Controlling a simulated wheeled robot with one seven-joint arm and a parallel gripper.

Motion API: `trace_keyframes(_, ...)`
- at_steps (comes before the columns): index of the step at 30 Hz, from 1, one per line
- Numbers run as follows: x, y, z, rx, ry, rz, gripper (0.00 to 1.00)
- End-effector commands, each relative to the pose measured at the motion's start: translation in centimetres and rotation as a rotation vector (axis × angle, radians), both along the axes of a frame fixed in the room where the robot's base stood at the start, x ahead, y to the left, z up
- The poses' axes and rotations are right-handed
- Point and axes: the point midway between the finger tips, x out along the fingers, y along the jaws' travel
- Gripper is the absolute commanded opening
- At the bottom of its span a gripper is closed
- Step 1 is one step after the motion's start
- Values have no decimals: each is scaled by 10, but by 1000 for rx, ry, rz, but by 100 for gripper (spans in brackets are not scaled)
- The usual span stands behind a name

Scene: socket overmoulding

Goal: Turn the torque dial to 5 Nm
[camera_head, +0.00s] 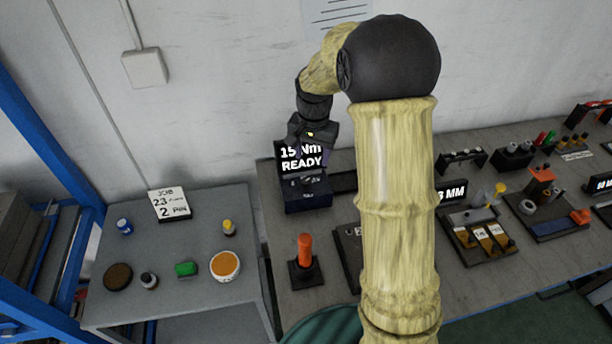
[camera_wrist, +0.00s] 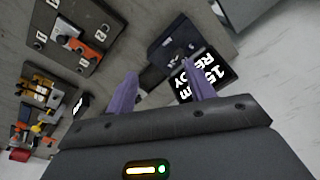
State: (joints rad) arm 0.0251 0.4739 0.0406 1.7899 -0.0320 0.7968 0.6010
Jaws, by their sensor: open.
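The torque unit (camera_head: 307,200) is a dark blue box at the back left of the long bench. Its screen (camera_head: 301,165) reads 15 Nm READY. My gripper (camera_head: 311,153) is above and in front of the screen, partly covering its upper edge. In the wrist view my gripper (camera_wrist: 160,68) shows two purple fingers apart, with nothing held between them. The torque unit (camera_wrist: 165,50) lies beyond the fingertips, and its screen (camera_wrist: 210,82) is partly behind the right finger. Small dark details show on the unit's front, but I cannot clearly make out the dial.
An orange-handled lever (camera_head: 305,252) stands in front of the unit. A grey side table (camera_head: 200,290) at left holds a job card (camera_head: 170,204) reading 2 PIN and small containers. More fixtures (camera_head: 480,230) stand to the right. My arm hides the bench's middle.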

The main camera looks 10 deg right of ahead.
Motion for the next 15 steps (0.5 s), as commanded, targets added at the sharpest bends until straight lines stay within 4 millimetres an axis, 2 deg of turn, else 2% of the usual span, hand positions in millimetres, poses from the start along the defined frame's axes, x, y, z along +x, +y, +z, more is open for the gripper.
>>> trace_keyframes(1,18,-1,-2,4,13,-50,54)
trace_keyframes(3,39,-2,-4,10,32,-126,54)
trace_keyframes(7,69,-3,-9,16,61,-252,54)
trace_keyframes(11,85,-4,-12,17,77,-329,54)
trace_keyframes(15,89,-5,-12,18,83,-351,54)
